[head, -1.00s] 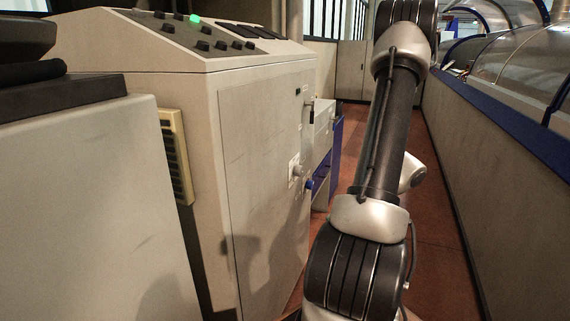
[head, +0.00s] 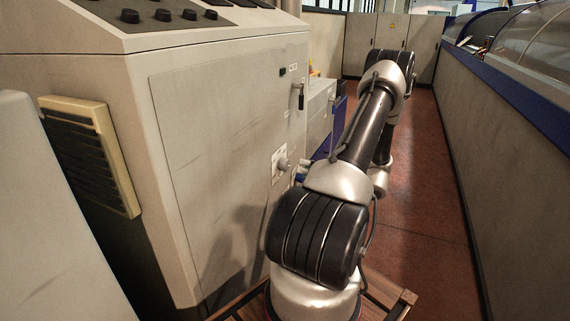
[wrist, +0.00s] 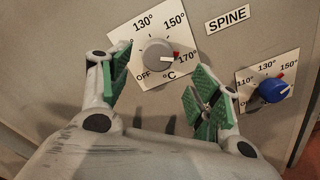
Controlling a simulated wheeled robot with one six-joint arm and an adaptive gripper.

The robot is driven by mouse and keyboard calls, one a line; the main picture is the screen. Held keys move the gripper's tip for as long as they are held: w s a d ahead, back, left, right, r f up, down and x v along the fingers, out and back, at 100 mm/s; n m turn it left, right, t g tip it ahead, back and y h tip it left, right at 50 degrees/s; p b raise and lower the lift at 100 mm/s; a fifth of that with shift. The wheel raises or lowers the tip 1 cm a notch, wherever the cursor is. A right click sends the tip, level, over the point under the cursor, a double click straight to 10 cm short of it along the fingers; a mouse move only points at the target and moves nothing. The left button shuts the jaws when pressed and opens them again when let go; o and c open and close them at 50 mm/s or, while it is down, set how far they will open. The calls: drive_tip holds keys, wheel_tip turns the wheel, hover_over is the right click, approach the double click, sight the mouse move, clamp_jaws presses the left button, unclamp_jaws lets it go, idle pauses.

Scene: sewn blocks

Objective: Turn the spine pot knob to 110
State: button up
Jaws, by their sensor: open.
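In the wrist view, a grey knob (wrist: 158,55) sits on a white dial plate marked OFF, 130°, 150° and 170°. A red mark at its right side lies near 170°.
The knobs are on the side of a large beige cabinet (head: 215,130). A dark handle (head: 300,97) sticks out above them. A vent grille (head: 92,155) is at the left. A long low wall (head: 500,150) bounds the red floor aisle on the right.

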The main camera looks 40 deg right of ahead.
sight(288, 165)
drive_tip(key=shift+m, duration=0.3)
drive_tip(key=x, duration=0.7)
drive_tip(key=shift+w+a+r, duration=0.1)
drive_tip(key=shift+w+a, duration=0.1)
drive_tip(key=shift+w, duration=0.1)
drive_tip(key=shift+c, duration=0.5)
drive_tip(key=c, duration=0.9)
